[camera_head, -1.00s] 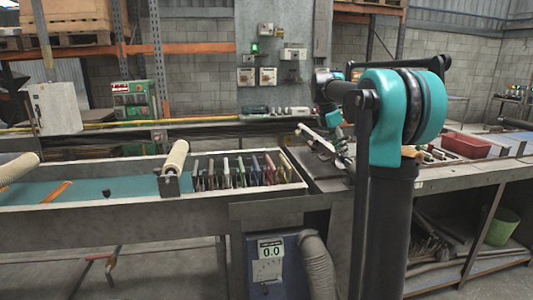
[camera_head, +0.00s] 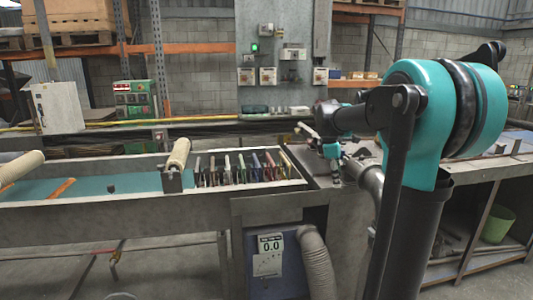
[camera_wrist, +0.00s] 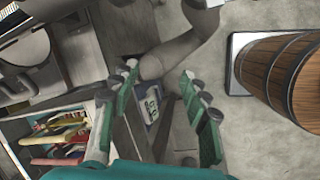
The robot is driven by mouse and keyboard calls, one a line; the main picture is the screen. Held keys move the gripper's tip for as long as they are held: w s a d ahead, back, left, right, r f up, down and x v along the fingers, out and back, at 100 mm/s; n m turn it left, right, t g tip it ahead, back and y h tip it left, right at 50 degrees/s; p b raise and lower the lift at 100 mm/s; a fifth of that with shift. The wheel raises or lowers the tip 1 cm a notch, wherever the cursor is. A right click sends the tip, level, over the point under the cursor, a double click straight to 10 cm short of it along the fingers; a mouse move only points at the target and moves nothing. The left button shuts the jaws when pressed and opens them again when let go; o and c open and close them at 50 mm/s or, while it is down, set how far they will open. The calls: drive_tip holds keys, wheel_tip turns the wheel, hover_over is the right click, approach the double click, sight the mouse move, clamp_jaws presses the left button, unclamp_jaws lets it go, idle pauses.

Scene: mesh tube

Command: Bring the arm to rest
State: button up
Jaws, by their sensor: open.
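My gripper shows in the wrist view (camera_wrist: 163,95), with its two green-padded fingers spread apart and nothing between them. In the head view my arm rises at the right, with a large teal joint, and reaches back left.
A trough (camera_head: 110,205) with a row of upright plates (camera_head: 240,170) and a roller (camera_head: 177,158) stands at left. Below is a blue box (camera_head: 268,265) with a hose (camera_head: 316,265). A wooden barrel (camera_wrist: 285,75) shows right in the wrist view.

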drive_tip(key=s+a+f+m+t+y, duration=0.1)
drive_tip(key=s+a+f+m, duration=0.2)
drive_tip(key=s+f+m, duration=0.4)
drive_tip(key=s+a+f+m+t+y, duration=0.1)
drive_tip(key=s+f+m, duration=0.6)
drive_tip(key=s+f, duration=0.8)
drive_tip(key=s+a+y, duration=0.1)
drive_tip(key=s+a, duration=0.1)
drive_tip(key=s, duration=0.3)
drive_tip(key=shift+a+m, duration=0.15)
drive_tip(key=shift+m, duration=0.15)
drive_tip(key=shift+w, duration=0.1)
